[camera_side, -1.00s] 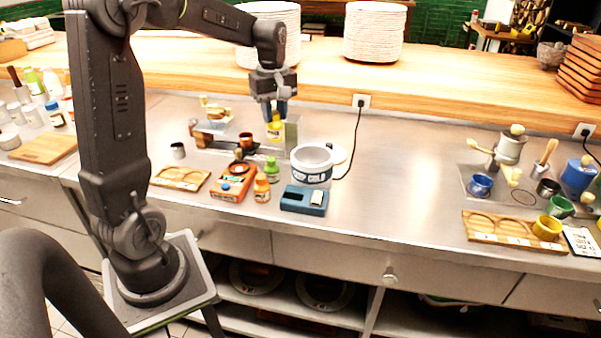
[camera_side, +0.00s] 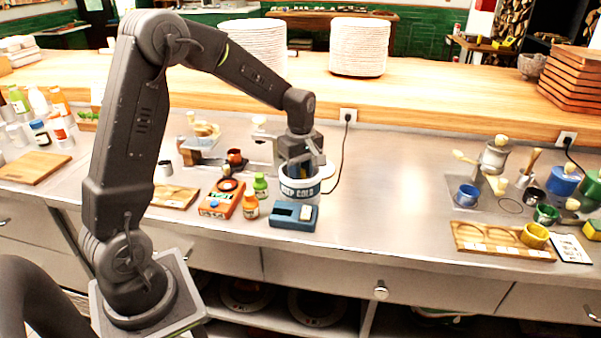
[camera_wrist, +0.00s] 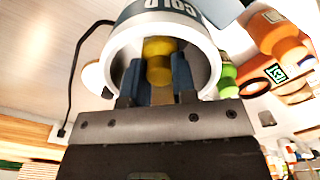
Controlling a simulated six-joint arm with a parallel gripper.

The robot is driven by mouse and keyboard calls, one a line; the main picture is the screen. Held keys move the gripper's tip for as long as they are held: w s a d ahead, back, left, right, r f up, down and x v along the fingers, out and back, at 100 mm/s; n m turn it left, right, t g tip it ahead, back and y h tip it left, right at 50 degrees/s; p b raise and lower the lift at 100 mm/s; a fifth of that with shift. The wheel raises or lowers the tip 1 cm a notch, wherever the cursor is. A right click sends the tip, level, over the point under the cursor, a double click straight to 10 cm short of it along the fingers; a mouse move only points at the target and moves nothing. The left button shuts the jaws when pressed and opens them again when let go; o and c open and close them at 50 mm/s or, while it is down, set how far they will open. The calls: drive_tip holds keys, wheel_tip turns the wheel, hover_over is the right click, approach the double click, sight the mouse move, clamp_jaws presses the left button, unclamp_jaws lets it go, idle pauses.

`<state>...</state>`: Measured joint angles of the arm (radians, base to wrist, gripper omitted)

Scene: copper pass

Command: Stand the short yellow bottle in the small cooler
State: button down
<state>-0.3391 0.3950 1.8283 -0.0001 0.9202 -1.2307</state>
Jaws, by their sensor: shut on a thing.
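The small cooler (camera_side: 299,190) is a round white tub with a dark band lettered "KEEP COLD", standing on the steel counter. My gripper (camera_side: 301,170) is over its mouth, pointing down, with the fingers inside the rim. In the wrist view the fingers (camera_wrist: 158,80) are shut on the short yellow bottle (camera_wrist: 158,62), which is within the ring of the cooler's wall (camera_wrist: 118,50). The side view hides the bottle behind the cooler and my gripper. I cannot tell whether it touches the cooler's floor.
A blue box (camera_side: 292,215) stands just in front of the cooler. A green bottle (camera_side: 260,186), an orange bottle (camera_side: 251,206) and an orange device (camera_side: 222,199) stand to its left. A black cord (camera_side: 341,150) hangs behind.

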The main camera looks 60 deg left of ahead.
drive_tip(key=shift+f, duration=0.35)
drive_tip(key=shift+f, duration=0.15)
drive_tip(key=c, duration=1.2)
unclamp_jaws()
wheel_tip(320, 180, up, 11)
drive_tip(key=s+d+r+m+t, duration=0.2)
drive_tip(key=s+d+r+m, duration=0.4)
drive_tip(key=s+d+m, duration=0.25)
drive_tip(key=s+d+f+m+t, duration=0.1)
drive_tip(key=s+d+m, duration=0.2)
drive_tip(key=s, duration=0.3)
drive_tip(key=s+d+f+m+t, duration=0.2)
drive_tip(key=s+m, duration=0.4)
drive_tip(key=shift+s+d+t, duration=0.25)
drive_tip(key=shift+d+t, duration=0.05)
drive_tip(key=shift+d, duration=0.1)
